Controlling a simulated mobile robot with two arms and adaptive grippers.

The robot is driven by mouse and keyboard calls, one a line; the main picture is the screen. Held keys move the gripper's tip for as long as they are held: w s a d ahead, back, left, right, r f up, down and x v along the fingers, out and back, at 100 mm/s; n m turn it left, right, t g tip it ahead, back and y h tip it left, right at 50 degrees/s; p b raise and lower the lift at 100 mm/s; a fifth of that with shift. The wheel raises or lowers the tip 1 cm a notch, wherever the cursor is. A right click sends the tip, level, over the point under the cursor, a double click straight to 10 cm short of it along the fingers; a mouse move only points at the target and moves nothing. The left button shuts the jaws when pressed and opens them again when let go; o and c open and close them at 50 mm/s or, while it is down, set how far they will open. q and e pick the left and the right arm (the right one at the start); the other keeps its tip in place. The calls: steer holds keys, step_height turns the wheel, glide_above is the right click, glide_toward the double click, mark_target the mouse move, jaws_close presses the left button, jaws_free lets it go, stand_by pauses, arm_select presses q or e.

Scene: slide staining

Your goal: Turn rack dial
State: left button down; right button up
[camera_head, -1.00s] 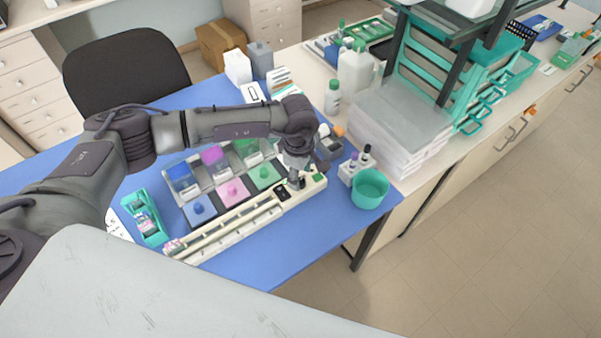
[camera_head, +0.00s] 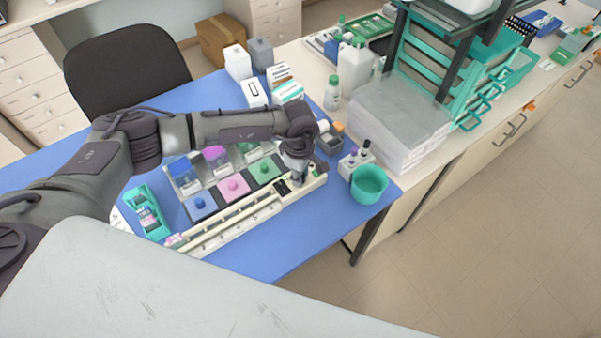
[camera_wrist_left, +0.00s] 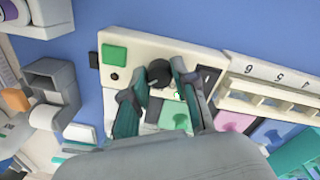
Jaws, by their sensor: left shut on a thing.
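The staining rack (camera_head: 225,229) is a long cream unit on the blue mat. Its right end carries the dial, a dark round knob (camera_wrist_left: 159,73), between a green square (camera_wrist_left: 115,54) and a small dark display (camera_wrist_left: 210,78) in the left wrist view. My left gripper (camera_wrist_left: 158,72) has its two fingers on either side of the knob and is shut on it. In the head view my left gripper (camera_head: 297,182) is over the rack's right end and hides the dial. My right gripper is not in view.
Staining jars with blue (camera_head: 199,204), pink (camera_head: 233,186) and green (camera_head: 264,169) lids stand behind the rack. A teal cup (camera_head: 369,184) and a small bottle holder (camera_head: 356,163) are to its right. A teal slide holder (camera_head: 148,214) lies to its left.

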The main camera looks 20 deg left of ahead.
arm_select(q)
steer(key=shift+f+n+b, duration=0.15)
steer(key=shift+n+b, duration=0.75)
steer(key=shift+b, duration=0.1)
steer(key=shift+n+b, duration=1.1)
steer(key=shift+n, duration=0.1)
steer(key=n+b, duration=0.2)
steer(key=n, duration=0.1)
steer(key=shift+b, duration=0.35)
steer(key=shift+n+y+b, duration=0.3)
steer(key=shift+n+b, duration=0.45)
steer(key=shift+n, duration=0.45)
steer(key=shift+r, duration=0.2)
steer(key=c, duration=0.9)
jaws_free()
